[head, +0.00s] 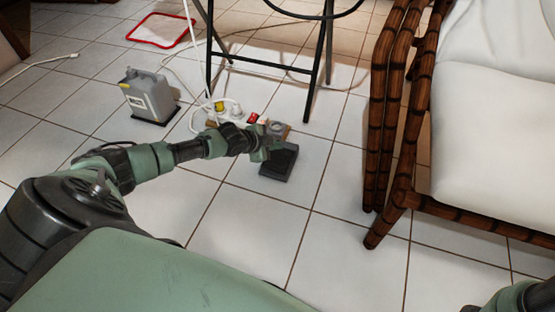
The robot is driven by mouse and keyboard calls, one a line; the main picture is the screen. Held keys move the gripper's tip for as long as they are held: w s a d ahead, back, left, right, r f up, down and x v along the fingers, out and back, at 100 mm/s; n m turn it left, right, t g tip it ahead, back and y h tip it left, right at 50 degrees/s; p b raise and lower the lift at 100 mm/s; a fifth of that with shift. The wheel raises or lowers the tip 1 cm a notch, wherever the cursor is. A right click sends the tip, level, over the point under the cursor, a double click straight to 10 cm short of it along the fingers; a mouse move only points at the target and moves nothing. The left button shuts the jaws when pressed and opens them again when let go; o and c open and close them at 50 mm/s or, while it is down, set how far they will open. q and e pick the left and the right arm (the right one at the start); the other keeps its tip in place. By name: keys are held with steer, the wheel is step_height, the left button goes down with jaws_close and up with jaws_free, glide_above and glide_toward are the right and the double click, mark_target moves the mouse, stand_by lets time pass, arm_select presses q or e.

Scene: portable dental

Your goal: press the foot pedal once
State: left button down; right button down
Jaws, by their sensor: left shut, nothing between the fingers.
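The foot pedal (280,163) is a dark, flat, boxy unit on the tiled floor near the middle of the head view. My left arm comes in from the left, and its gripper (266,150) is at the pedal's left upper edge, shut and empty. The gripper covers part of that edge, and I cannot tell whether it touches the pedal. Of my right arm only a green and black part shows at the bottom right corner; its gripper is out of view.
A wooden chair with white cushions (490,90) stands at the right. A black metal stand (327,60) is behind the pedal. A grey canister (148,95), a power strip with plugs and cables (225,110) and a red-edged white mat (160,30) lie left. Front floor tiles are clear.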

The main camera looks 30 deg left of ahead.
mark_target(279, 157)
arm_select(q)
steer(key=shift+f+b, duration=0.35)
steer(key=shift+f, duration=0.6)
steer(key=shift+f+b, duration=0.5)
steer(key=shift+f, duration=0.3)
stand_by(0.7)
steer(key=shift+f, duration=0.4)
steer(key=shift+f+b, duration=0.85)
steer(key=shift+b, duration=0.05)
stand_by(0.7)
steer(key=shift+r, duration=0.1)
steer(key=shift+r+p, duration=0.9)
steer(key=shift+p, duration=0.2)
steer(key=shift+r, duration=0.15)
steer(key=shift+r, duration=0.1)
